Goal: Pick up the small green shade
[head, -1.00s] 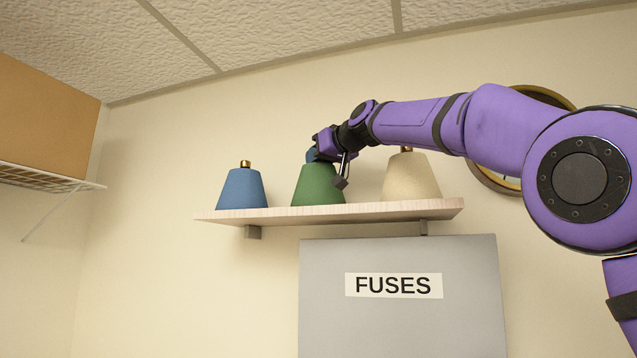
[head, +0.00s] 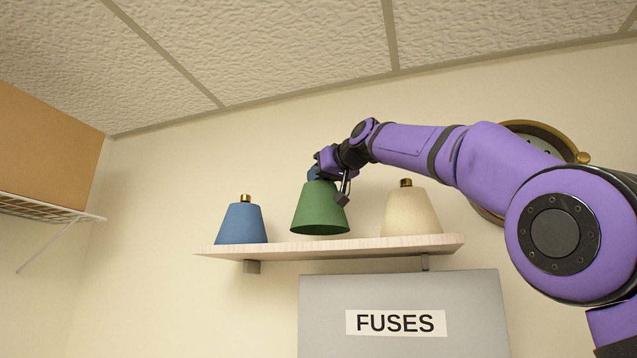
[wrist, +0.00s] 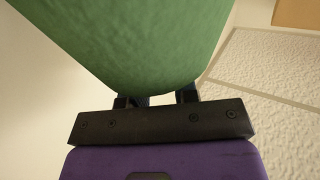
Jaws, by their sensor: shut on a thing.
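The small green shade (head: 320,210) is a tapered cone, held upright just above the wooden shelf, with its dark underside showing. My gripper (head: 328,180) is at its top and shut on it. In the wrist view the green shade (wrist: 140,40) fills the upper middle, right in front of my gripper (wrist: 158,100). The fingertips and the exact grip point are hidden behind the shade there.
A blue shade (head: 241,224) stands on the left of the shelf (head: 330,249), and a cream shade (head: 411,212) stands on the right. A grey fuse box (head: 400,295) is below. A round framed object (head: 550,140) hangs behind my arm. A cardboard box (head: 45,150) sits on a wire rack at far left.

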